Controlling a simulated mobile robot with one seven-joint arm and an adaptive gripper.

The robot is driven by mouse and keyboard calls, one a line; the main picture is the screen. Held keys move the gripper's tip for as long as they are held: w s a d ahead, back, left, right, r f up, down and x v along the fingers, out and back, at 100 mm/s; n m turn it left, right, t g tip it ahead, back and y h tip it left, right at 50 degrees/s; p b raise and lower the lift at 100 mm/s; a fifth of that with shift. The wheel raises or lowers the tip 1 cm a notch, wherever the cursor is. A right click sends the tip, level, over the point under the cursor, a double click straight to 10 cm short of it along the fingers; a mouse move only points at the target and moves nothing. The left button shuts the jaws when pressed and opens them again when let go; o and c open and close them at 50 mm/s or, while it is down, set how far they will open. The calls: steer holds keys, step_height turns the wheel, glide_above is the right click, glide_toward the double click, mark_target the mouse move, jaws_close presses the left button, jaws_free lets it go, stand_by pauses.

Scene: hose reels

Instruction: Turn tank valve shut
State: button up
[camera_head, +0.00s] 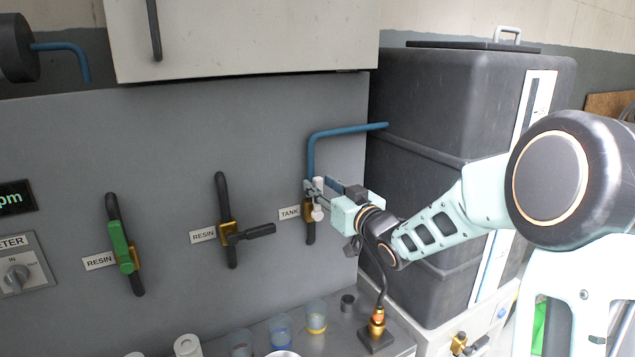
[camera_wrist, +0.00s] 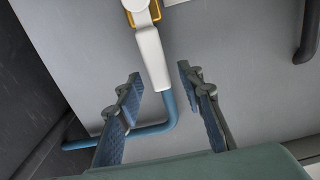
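The tank valve has a white handle (camera_head: 318,184) on a brass body (camera_head: 308,208), beside a label reading TANK (camera_head: 289,213). In the wrist view, the white handle (camera_wrist: 151,55) runs from the yellow-edged valve body (camera_wrist: 142,12) in line with the blue pipe (camera_wrist: 168,108). My gripper (camera_head: 321,191) is at this valve and partly hides it in the head view. In the wrist view, my gripper (camera_wrist: 160,74) is open, with one finger on each side of the handle's free end. Gaps show between the handle and both fingers.
A resin valve with a black sideways handle (camera_head: 252,233) and one with a green handle (camera_head: 121,246) are on the panel at left. A large dark tank (camera_head: 440,95) stands at right. Cups (camera_head: 280,328) and a brass fitting with a hose (camera_head: 377,325) stand on the bench below.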

steer(key=shift+x, duration=1.05)
jaws_close()
